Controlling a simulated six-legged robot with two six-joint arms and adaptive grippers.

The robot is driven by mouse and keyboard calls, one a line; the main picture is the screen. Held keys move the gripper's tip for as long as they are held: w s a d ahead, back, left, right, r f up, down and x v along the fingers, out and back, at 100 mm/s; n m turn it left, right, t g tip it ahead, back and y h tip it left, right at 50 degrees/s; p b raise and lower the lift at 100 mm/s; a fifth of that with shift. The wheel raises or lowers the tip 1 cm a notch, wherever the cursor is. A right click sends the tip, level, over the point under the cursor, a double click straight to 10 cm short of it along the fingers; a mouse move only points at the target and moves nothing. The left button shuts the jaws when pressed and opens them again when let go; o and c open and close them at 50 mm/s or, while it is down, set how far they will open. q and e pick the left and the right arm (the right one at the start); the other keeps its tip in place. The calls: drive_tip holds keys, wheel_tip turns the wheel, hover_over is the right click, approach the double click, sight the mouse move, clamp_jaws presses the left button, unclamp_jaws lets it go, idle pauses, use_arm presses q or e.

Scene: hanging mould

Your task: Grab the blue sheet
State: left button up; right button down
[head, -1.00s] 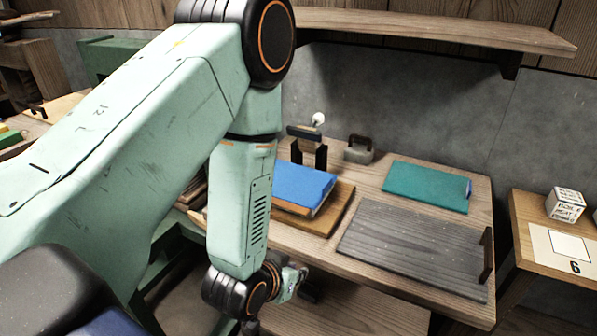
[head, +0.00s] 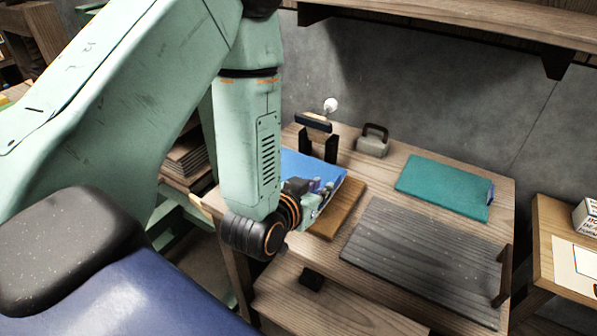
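The blue sheet (head: 300,165) lies on a wooden board (head: 343,210) at the left part of the workbench. My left arm comes in from the left and its wrist hangs in front of the sheet. My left gripper (head: 318,193) overlaps the sheet's front right part in the head view. I cannot tell whether it touches the sheet. Its fingers are small and partly hidden, so its opening does not show clearly. The arm and gripper hide the sheet's left and front parts. My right gripper is not in view.
A teal sheet (head: 445,186) and a dark slatted board (head: 420,255) lie to the right. A dark stand (head: 318,140) and a grey handled block (head: 372,143) stand behind. A shelf (head: 450,22) overhangs the back. A lower wooden shelf (head: 320,305) is in front.

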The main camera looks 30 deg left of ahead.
sight(335, 182)
use_arm(q)
drive_tip(key=shift+w+d, duration=0.25)
drive_tip(key=shift+d, duration=0.1)
drive_tip(key=shift+w+d+f, duration=0.2)
drive_tip(key=shift+w+d, duration=0.25)
drive_tip(key=shift+w, duration=0.2)
drive_tip(key=w, duration=0.1)
drive_tip(key=w+a+f, duration=0.1)
drive_tip(key=w+f, duration=0.1)
drive_tip(key=shift+w+a+f, duration=0.1)
drive_tip(key=shift+w+a, duration=0.1)
drive_tip(key=shift+a, duration=0.1)
drive_tip(key=shift+w+f, duration=0.15)
drive_tip(key=shift+w, duration=0.2)
drive_tip(key=shift+w+d, duration=0.15)
drive_tip(key=shift+d, duration=0.05)
drive_tip(key=shift+d+r, duration=0.2)
drive_tip(key=shift+d, duration=0.1)
drive_tip(key=shift+a+f, duration=0.2)
drive_tip(key=shift+a, duration=0.25)
drive_tip(key=c, duration=0.3)
drive_tip(key=shift+d+r, duration=0.15)
drive_tip(key=shift+d, duration=0.1)
clamp_jaws()
